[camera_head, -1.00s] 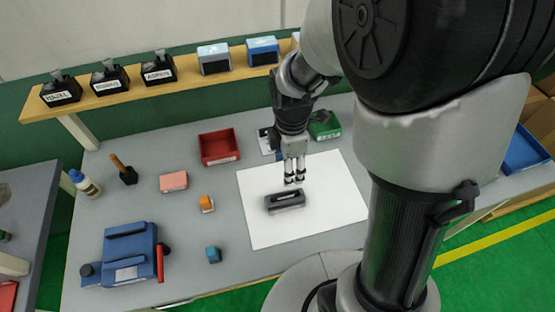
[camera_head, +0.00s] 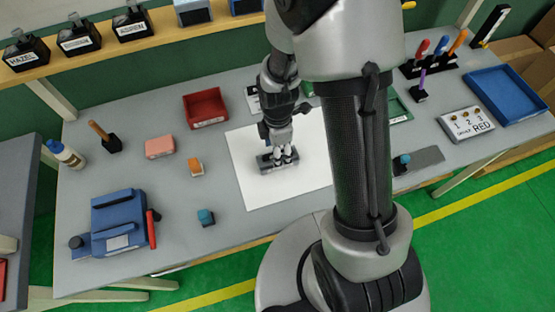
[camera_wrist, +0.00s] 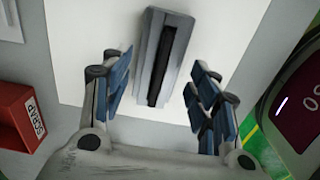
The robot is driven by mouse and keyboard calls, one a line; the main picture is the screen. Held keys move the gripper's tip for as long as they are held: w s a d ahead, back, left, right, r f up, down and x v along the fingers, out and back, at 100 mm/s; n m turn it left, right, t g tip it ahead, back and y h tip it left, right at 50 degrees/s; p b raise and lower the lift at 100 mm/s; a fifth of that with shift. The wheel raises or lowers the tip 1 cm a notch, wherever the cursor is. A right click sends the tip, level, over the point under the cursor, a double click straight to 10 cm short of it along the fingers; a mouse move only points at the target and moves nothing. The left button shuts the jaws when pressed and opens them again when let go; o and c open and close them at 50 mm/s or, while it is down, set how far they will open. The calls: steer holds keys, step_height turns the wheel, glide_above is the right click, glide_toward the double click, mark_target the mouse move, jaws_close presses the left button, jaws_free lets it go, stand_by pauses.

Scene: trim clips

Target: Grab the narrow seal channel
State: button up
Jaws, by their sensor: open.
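The seal channel is a grey bar with a dark slot along its length (camera_wrist: 151,58). It lies on a white sheet (camera_wrist: 84,30) and runs up and down in the wrist view. In the head view the channel (camera_head: 264,166) is partly hidden behind my gripper (camera_head: 280,158). My gripper is open and empty; in the wrist view its blue-padded fingers (camera_wrist: 158,98) stand left and right of the channel's near end. Whether the fingertips are level with the channel or above it I cannot tell.
A red scrap bin (camera_head: 205,107) stands behind the sheet, also in the wrist view (camera_wrist: 22,114). The sheet around the channel is clear.

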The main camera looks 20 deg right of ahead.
step_height(320, 180, down, 2)
steer(key=shift+f, duration=0.15)
steer(key=c, duration=1.2)
